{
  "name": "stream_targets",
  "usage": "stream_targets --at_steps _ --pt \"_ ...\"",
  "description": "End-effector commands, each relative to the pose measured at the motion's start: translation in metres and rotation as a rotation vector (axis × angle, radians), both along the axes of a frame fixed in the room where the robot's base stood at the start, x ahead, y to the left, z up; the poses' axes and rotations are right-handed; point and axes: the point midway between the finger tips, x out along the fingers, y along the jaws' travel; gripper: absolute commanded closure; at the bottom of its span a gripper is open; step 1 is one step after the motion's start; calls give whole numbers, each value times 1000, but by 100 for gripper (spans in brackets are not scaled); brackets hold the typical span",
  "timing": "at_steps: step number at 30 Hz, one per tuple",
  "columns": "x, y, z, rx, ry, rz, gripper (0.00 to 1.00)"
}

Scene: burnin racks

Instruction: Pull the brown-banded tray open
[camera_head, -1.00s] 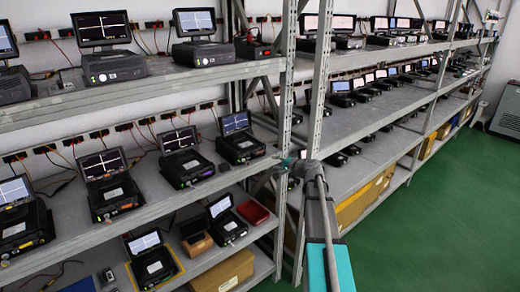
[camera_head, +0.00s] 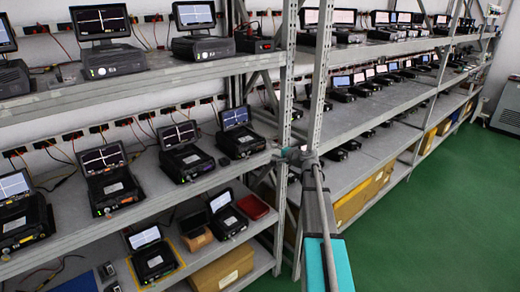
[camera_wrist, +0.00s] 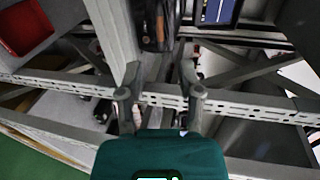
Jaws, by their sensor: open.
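My gripper (camera_wrist: 160,82) is open and empty, its two fingers apart in the wrist view. In the head view the gripper (camera_head: 297,154) is small, beside the shelf upright, at about middle-shelf height. Beyond the fingertips in the wrist view is a dark tester unit (camera_wrist: 155,22) with a brownish strip on its front, apart from the fingers. It seems to be the rightmost unit (camera_head: 240,142) on the near middle shelf in the head view. Its lit screen (camera_wrist: 217,10) is to its right in the wrist view. Whether that strip is the tray's brown band, I cannot tell for sure.
A perforated metal rail (camera_wrist: 250,107) crosses behind the fingers. Shelf uprights (camera_head: 322,70) stand close to my arm. A red bin (camera_head: 254,207) sits on the lower shelf. Several other units stand along the racks. The green floor (camera_head: 440,210) at right is clear.

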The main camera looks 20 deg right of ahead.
Motion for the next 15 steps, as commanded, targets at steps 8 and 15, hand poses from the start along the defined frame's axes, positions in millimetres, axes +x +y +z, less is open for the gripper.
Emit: stream_targets --at_steps 8,15 --pt "43 10 -11 -2 1 1 53" --pt "76 19 -18 0 0 1 53"
